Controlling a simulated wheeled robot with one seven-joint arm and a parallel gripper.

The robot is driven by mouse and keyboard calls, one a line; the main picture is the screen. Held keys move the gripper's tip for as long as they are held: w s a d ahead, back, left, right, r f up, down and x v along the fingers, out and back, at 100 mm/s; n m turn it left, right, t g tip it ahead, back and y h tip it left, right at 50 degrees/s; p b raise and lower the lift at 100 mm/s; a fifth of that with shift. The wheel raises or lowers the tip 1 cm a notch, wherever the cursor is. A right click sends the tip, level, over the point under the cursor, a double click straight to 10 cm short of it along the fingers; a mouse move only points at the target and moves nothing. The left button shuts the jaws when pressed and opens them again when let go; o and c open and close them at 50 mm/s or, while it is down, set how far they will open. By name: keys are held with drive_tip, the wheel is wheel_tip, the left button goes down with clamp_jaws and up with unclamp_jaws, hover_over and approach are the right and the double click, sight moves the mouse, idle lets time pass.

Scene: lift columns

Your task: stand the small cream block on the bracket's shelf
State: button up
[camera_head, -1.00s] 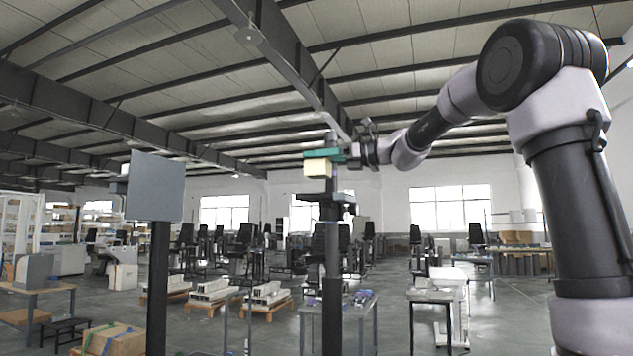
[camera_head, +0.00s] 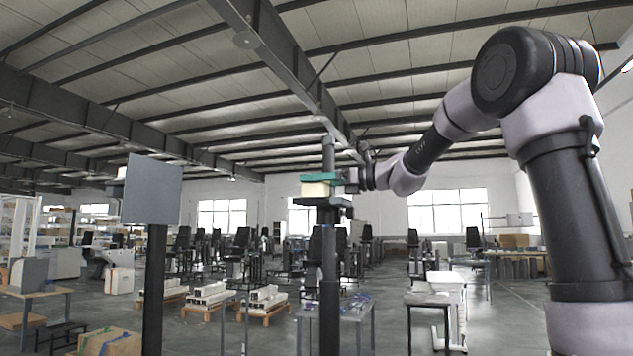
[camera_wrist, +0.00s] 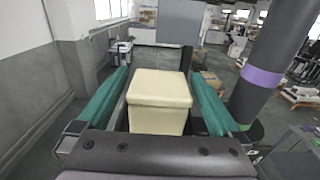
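The small cream block (camera_head: 315,189) sits upright on the dark bracket's shelf (camera_head: 328,202), on the front of a dark column (camera_head: 329,262). The block's underside appears to meet the shelf. In the wrist view the block (camera_wrist: 158,92) stands between the two teal fingers of my gripper (camera_wrist: 160,80), with a narrow gap showing on each side. The fingers look open around its upper part. In the head view my gripper (camera_head: 318,178) reaches in from the right, level with the block's top. The block hides most of the shelf in the wrist view.
A grey panel (camera_head: 152,188) on a dark post stands to the left, apart from the block. The column with a purple band (camera_wrist: 262,77) rises close to the right finger in the wrist view. Tables and pallets stand farther back on the floor.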

drive_tip(key=shift+d+r, duration=0.15)
drive_tip(key=shift+d, duration=0.05)
drive_tip(key=v, duration=1.2)
drive_tip(key=s+f+n+h, duration=0.1)
drive_tip(key=s+f, duration=0.1)
drive_tip(key=s+a+f+n+h, duration=0.1)
drive_tip(key=s+f, duration=0.1)
drive_tip(key=s, duration=0.1)
drive_tip(key=shift+a+f+n+g, duration=0.2)
drive_tip(key=shift+f+n+g, duration=0.1)
drive_tip(key=shift+g, duration=0.1)
drive_tip(key=s+d+f+n+h, duration=0.5)
drive_tip(key=s+f+n+h, duration=0.1)
drive_tip(key=s+f+n, duration=0.2)
drive_tip(key=s+d+f+n+t+h, duration=0.1)
drive_tip(key=s+d+f+n+h, duration=0.4)
drive_tip(key=s+f, duration=0.5)
wheel_tip(320, 180, down, 2)
drive_tip(key=n+h, duration=0.1)
drive_tip(key=n, duration=0.1)
drive_tip(key=shift+d+f+n+h, duration=0.25)
drive_tip(key=shift+d+n+h, duration=0.05)
drive_tip(key=shift+d+n, duration=0.1)
